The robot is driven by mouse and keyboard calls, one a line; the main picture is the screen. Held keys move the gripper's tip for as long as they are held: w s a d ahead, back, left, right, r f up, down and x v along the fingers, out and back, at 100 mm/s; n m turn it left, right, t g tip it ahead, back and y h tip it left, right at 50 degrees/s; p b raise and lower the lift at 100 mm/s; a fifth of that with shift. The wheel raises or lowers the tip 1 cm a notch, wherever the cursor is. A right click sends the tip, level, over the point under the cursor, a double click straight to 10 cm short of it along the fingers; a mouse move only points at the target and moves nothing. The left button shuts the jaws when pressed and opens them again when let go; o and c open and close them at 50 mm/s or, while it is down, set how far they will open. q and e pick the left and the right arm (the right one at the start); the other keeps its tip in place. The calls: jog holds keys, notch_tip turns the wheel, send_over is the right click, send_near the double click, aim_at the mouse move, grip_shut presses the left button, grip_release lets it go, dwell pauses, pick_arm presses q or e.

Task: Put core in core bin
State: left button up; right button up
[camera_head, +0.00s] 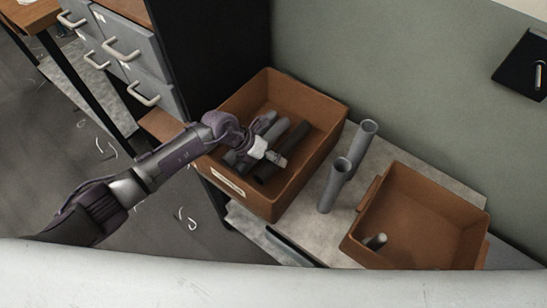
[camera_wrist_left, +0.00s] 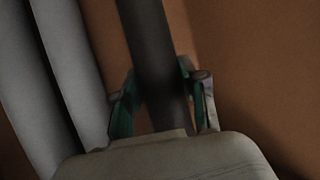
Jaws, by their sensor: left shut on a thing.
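My left gripper (camera_head: 266,154) reaches down into the larger brown bin (camera_head: 325,106), which has a label on its front too small to read. It is shut on a dark core (camera_head: 296,137). In the left wrist view the dark core (camera_wrist_left: 152,50) runs between the fingers of the left gripper (camera_wrist_left: 160,100). The core still lies low inside the bin, and its near part is partly hidden by the gripper. Other grey cores (camera_head: 266,121) lie to its left, and they also show in the left wrist view (camera_wrist_left: 65,70). My right gripper is not in view.
Two grey tubes (camera_head: 336,185) (camera_head: 360,144) stand upright on the pale tabletop (camera_head: 395,158) between the bins. A smaller brown bin (camera_head: 420,215) at the right holds a short grey piece (camera_head: 375,241). A grey drawer unit (camera_head: 140,62) stands at the left.

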pick_arm(q)
jog(key=shift+f, duration=0.4)
jog(key=o, duration=1.4)
jog(key=shift+c, duration=0.2)
jog(key=shift+a, duration=0.1)
jog(key=v, duration=1.2)
